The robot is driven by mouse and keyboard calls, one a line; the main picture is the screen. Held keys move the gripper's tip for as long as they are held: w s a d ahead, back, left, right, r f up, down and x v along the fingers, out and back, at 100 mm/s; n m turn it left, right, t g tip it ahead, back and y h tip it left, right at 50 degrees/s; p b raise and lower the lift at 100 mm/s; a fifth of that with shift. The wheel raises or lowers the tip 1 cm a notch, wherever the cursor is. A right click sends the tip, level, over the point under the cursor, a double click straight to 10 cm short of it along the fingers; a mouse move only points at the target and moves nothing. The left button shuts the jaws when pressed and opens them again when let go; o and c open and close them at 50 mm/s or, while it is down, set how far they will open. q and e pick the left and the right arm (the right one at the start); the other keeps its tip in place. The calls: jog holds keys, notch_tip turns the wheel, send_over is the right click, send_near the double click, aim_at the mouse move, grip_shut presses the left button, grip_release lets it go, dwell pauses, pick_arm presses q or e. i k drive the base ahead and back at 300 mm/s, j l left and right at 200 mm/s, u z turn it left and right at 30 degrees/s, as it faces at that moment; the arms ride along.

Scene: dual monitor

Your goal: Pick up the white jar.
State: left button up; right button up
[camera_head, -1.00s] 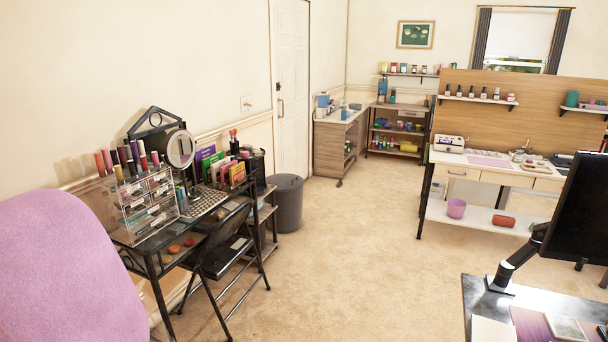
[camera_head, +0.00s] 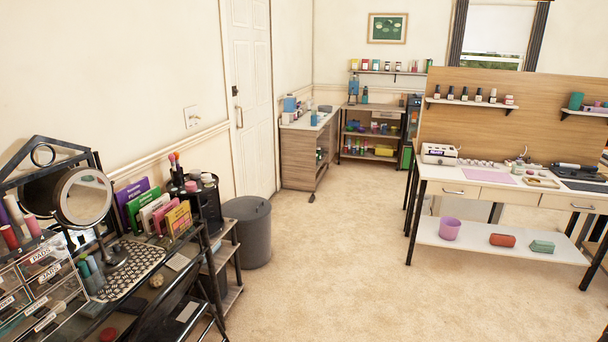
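I cannot single out one white jar for certain. Several small jars or bottles with light and coloured parts (camera_head: 387,66) stand on the wall shelf at the back, too small to tell apart. Several small bottles (camera_head: 465,94) with dark or light tops stand on the white shelf of the wooden partition, with a short pinkish-white container (camera_head: 509,99) at its right end. Neither of my grippers shows in the head view, so their state cannot be seen.
A cluttered black-framed table (camera_head: 150,285) with a mirror (camera_head: 82,196) fills the lower left. A grey bin (camera_head: 248,231) stands beside it. A white-topped workbench (camera_head: 490,188) stands right, a wooden cabinet (camera_head: 303,160) at the back. The carpet (camera_head: 350,260) between them is clear.

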aim_at(206, 177)
jog(key=i+l, duration=0.15)
jog(key=i, duration=0.8)
jog(key=i+l, duration=0.15)
jog(key=i, duration=0.8)
jog(key=l+z, duration=0.05)
